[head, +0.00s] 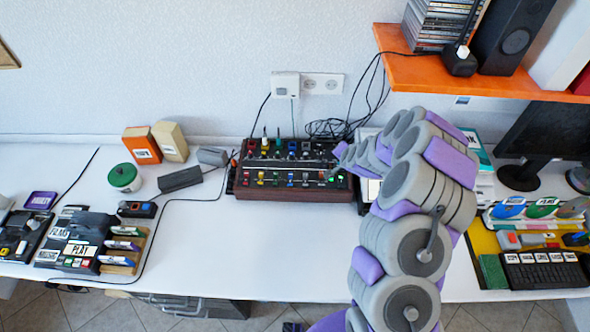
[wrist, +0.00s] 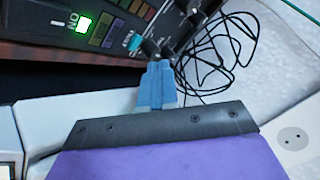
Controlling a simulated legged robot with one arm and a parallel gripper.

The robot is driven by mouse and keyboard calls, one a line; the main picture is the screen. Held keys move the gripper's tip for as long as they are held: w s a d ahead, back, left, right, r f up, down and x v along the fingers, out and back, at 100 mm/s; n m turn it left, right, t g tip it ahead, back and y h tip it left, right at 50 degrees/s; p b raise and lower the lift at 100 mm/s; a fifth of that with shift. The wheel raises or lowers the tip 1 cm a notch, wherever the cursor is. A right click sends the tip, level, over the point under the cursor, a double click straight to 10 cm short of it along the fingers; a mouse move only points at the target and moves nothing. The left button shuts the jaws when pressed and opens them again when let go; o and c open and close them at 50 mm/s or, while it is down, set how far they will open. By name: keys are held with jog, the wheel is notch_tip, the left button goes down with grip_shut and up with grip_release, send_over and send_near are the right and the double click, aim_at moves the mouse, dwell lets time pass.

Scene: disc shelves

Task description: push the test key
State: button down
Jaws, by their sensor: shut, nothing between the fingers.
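A black control panel (head: 292,167) with wooden sides stands against the wall, with rows of coloured keys, knobs and switches. In the wrist view its near edge (wrist: 50,52) shows at the upper left. A small teal key or label (wrist: 133,42) with pale marks lies just beyond my fingertips; I cannot read it as the test key. My gripper (wrist: 156,68) has its blue fingers together and empty, pointing at the panel's right end. Whether they touch the panel I cannot tell. In the head view my gripper (head: 338,158) is at the panel's right side, small and partly hidden by my arm.
A lit green button (wrist: 83,25) glows on the panel. Loose black cables (wrist: 225,45) lie to the right. An orange shelf (head: 480,80) overhangs at the upper right. Boxes (head: 142,145) and a green-lidded jar (head: 123,178) stand left. White tabletop (head: 250,240) is clear in front.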

notch_tip(320, 180, up, 5)
jog(key=shift+f+p, duration=0.2)
jog(key=shift+p, duration=1.05)
jog(key=s+a+r+n+g+y, duration=0.1)
jog(key=s+a+r+n+g, duration=0.2)
jog(key=s+r, duration=0.5)
jog(key=s+a+r+n+g+y, duration=0.1)
jog(key=s+a+r+n, duration=0.1)
jog(key=s+a+r, duration=0.45)
jog(key=s+d+r+n+g+h, duration=0.1)
jog(key=s+d+r+g, duration=0.1)
jog(key=s, duration=1)
jog(key=s+d+r+n+g+h, duration=0.1)
jog(key=s+d+r, duration=0.3)
jog(key=s, duration=0.8)
jog(key=s+d+r+g+h, duration=0.1)
jog(key=s+d+r+g, duration=0.2)
jog(key=s, duration=1)
jog(key=shift+r+n+g, duration=0.4)
jog(key=shift+r+g, duration=0.1)
jog(key=shift+r, duration=0.4)
